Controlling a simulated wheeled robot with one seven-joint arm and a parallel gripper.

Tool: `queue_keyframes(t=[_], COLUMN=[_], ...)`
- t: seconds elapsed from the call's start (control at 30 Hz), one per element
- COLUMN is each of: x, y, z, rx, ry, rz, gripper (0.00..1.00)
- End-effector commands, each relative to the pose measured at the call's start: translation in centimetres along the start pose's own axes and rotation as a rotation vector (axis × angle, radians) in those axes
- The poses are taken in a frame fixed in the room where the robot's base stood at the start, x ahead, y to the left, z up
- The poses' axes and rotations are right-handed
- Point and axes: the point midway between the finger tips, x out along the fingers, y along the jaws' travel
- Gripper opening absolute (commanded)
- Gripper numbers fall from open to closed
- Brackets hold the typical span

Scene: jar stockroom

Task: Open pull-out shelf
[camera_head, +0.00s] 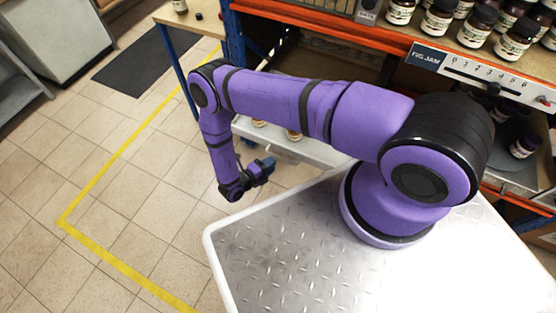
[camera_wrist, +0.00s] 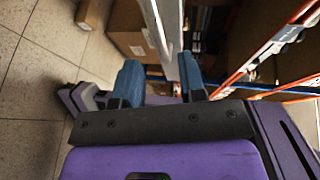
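A light grey pull-out shelf (camera_head: 300,150) sits low in the rack, partly hidden behind my arm. Jars (camera_head: 293,135) stand on it near its left end. My gripper (camera_head: 264,165) is near its front left corner, pointing toward the rack. In the wrist view my gripper (camera_wrist: 160,65) has two blue fingers spread apart. A long pale bar, seemingly the shelf's front edge (camera_wrist: 162,25), runs into the gap between them. Neither finger clearly touches it; I cannot tell how deep it sits between them.
The rack has an orange beam (camera_head: 350,28) and a "FIG JAM" label strip (camera_head: 490,77), with several dark jars (camera_head: 478,25) above. Cardboard boxes (camera_wrist: 140,28) show in the wrist view. The tiled floor (camera_head: 120,200) at left is clear, with a dark mat (camera_head: 148,62).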

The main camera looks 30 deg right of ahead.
Motion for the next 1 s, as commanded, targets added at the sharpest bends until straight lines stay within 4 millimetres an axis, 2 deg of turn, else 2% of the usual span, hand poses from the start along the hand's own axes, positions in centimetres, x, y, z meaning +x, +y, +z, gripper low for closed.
queue_keyframes(t=[0.1, 0.3, 1.0], x=[-2.0, -4.0, -4.4], y=[0.0, 0.0, -0.2], z=[0.0, 0.0, 0.3], rx=[0.001, 0.001, 0.001], ry=[-0.002, -0.001, -0.003], rz=[-0.001, 0.0, 0.005], gripper=[0.38, 0.38, 0.38])
